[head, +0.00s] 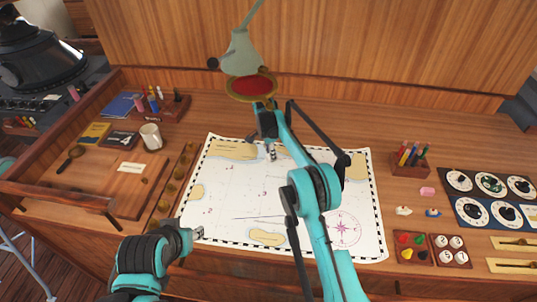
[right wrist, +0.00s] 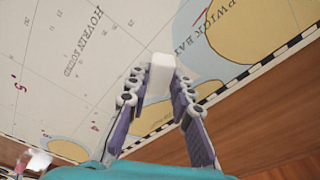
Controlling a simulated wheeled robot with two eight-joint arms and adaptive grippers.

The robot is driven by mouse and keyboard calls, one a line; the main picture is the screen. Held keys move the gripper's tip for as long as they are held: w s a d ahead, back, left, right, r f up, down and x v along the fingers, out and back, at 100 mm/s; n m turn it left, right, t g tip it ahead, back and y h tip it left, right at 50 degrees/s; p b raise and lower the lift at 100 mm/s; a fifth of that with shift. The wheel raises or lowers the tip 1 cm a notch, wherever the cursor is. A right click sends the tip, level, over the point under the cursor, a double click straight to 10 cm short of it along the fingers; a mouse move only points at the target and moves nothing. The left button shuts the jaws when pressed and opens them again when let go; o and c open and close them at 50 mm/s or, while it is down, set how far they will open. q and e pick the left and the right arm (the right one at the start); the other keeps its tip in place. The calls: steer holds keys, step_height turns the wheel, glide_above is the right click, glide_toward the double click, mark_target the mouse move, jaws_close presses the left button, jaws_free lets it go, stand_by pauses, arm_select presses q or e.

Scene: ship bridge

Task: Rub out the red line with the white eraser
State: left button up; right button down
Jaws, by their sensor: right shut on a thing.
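The white eraser (right wrist: 160,76) is held between the fingers of my right gripper (right wrist: 160,84), over the chart in the right wrist view. In the head view my right gripper (head: 271,152) is at the upper middle of the chart (head: 222,188), and my arm hides part of the paper. I cannot tell whether the eraser touches the paper. A short reddish stroke (right wrist: 200,17) shows ahead of the eraser in the right wrist view. A thin dark line (head: 262,217) crosses the lower chart. My left gripper (head: 194,234) is at the chart's lower left edge; its fingers are unclear.
A lamp (head: 240,55) hangs over the back of the desk. A mug (head: 151,137) stands to the left. A pencil holder (head: 410,163), a pink block (head: 427,190) and a dial panel (head: 468,212) lie to the right. The chart's left part is clear.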

steer(key=shift+d, duration=0.8)
steer(key=shift+s+d, duration=0.1)
steer(key=shift+d, duration=1.1)
steer(key=shift+d+b, duration=0.4)
steer(key=shift+d, duration=0.9)
steer(key=shift+d, duration=0.1)
steer(key=shift+s+d, duration=0.1)
steer(key=shift+d, duration=1)
steer(key=shift+a, duration=0.15)
